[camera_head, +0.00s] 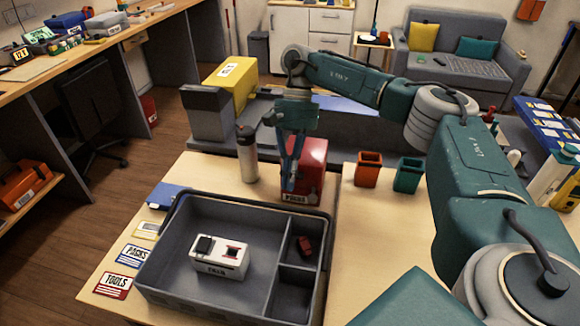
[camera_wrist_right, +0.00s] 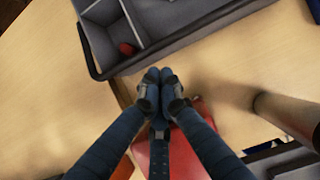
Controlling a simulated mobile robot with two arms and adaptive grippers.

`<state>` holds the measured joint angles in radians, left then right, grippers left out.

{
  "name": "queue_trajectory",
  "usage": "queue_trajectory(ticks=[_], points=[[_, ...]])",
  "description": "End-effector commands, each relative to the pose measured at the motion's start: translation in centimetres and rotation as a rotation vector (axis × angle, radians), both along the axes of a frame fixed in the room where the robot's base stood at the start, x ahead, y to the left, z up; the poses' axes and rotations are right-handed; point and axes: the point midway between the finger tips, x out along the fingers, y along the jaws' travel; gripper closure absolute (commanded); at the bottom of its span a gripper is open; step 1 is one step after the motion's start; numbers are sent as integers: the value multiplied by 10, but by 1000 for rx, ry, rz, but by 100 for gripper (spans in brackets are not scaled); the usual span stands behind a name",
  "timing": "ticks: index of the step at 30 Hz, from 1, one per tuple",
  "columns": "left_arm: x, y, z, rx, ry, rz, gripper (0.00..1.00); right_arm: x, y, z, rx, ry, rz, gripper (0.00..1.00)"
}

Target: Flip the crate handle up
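A dark grey crate (camera_head: 165,265) with compartments stands on the table, and its corner also shows in the wrist view (camera_wrist_right: 110,45). A thin dark bar (camera_head: 328,238) lies along its rim on the far and right sides; it looks like the handle, folded down. A white device with a red and a black part (camera_head: 220,262) and a small red item (camera_head: 304,245) lie inside. My right gripper (camera_head: 289,188) points down just beyond the crate's far right rim, in front of a red box. Its fingertips (camera_wrist_right: 160,76) meet with nothing visible between them. My left gripper is not in view.
The red box (camera_head: 312,165) stands right behind my right gripper. A bottle (camera_head: 247,158) is to its left, and an orange cup (camera_head: 368,170) and a green cup (camera_head: 408,175) to its right. Cards (camera_head: 112,285) lie left of the crate. The table right of the crate is clear.

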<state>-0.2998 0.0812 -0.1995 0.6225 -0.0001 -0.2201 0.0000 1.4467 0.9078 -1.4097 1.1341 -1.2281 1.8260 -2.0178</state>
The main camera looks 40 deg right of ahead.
Motion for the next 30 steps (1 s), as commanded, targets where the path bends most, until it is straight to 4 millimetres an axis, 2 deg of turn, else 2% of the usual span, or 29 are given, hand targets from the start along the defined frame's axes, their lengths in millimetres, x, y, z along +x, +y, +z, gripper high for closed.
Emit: queue_trajectory(ticks=[6, 12, 23, 30], points=[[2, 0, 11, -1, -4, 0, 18, -12, 13, -30, 1, 2, 0, 100], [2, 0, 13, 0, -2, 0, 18, -16, 18, -44, 1, 0, -1, 100], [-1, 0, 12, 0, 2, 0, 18, -16, 18, -46, 1, -1, -2, 100], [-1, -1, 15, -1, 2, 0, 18, -15, 19, -39, -27, -27, 0, 100]])
